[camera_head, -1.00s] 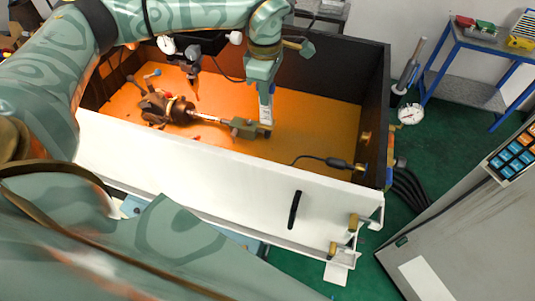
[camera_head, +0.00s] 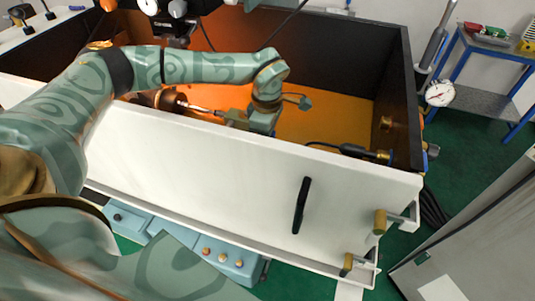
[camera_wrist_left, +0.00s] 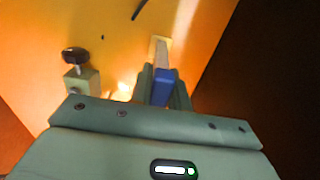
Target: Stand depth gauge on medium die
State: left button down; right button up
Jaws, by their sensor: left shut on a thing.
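My left gripper (camera_head: 262,120) reaches down inside the orange-floored enclosure, and the front wall hides its fingertips in the head view. In the left wrist view its fingers (camera_wrist_left: 162,90) are shut on a narrow blue block (camera_wrist_left: 162,88) with a pale tip (camera_wrist_left: 159,50). I cannot tell whether this is the depth gauge. A white-faced dial gauge (camera_head: 440,93) shows outside the enclosure's right corner. I cannot make out the medium die. My right gripper is not in view.
The white front wall (camera_head: 230,165) with a black handle (camera_head: 302,205) stands between me and the floor inside. A brown chuck (camera_head: 168,99) with a rod lies left of the gripper. A dark-knobbed green block (camera_wrist_left: 80,80) is beside the fingers.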

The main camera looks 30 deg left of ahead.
pick_arm(q)
jog(key=shift+w+f, duration=0.1)
jog(key=shift+f, duration=2.2)
jog(key=c, duration=1.3)
grip_release()
notch_tip(320, 180, up, 12)
jog(key=shift+r+p, duration=0.15)
jog(key=shift+p, duration=0.2)
